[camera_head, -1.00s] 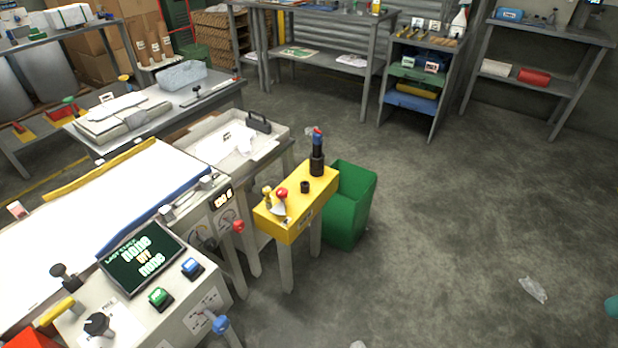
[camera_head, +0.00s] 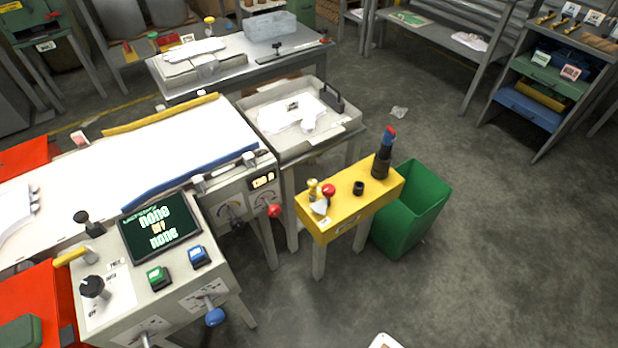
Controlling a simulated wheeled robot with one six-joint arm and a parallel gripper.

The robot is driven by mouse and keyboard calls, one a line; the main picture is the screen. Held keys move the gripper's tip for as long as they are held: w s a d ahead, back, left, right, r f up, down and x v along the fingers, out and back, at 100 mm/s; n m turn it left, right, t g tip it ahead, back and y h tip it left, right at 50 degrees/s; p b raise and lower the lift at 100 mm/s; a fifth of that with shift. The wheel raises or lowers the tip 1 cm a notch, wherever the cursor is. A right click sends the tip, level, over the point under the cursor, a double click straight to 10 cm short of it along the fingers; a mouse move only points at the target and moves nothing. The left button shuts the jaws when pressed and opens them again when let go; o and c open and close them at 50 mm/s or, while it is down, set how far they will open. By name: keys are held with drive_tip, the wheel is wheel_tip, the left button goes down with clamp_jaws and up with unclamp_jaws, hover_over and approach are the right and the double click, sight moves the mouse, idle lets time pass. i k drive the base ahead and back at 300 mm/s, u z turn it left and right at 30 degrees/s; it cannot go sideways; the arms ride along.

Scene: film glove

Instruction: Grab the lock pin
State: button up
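A small yellow stand (camera_head: 343,210) on legs is right of centre. On its top are a small yellow-tan upright piece (camera_head: 312,189), a red-knobbed piece (camera_head: 328,190) beside a pale tag, a short black cylinder or socket (camera_head: 358,188), and a tall black holder (camera_head: 381,167) with a red and blue top (camera_head: 389,135). I cannot tell for certain which of these is the lock pin; none is legibly labelled. My gripper is not in view.
A green bin (camera_head: 410,210) stands right of the stand. Left are a machine with a white bed (camera_head: 110,150), a control panel with a screen (camera_head: 160,228), and a red ball-ended lever (camera_head: 274,211). A white tray (camera_head: 345,125) is behind. The floor at right is open.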

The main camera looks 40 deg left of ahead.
sight(312, 183)
drive_tip(key=u, duration=0.65)
drive_tip(key=i, duration=0.9)
drive_tip(key=u, duration=0.75)
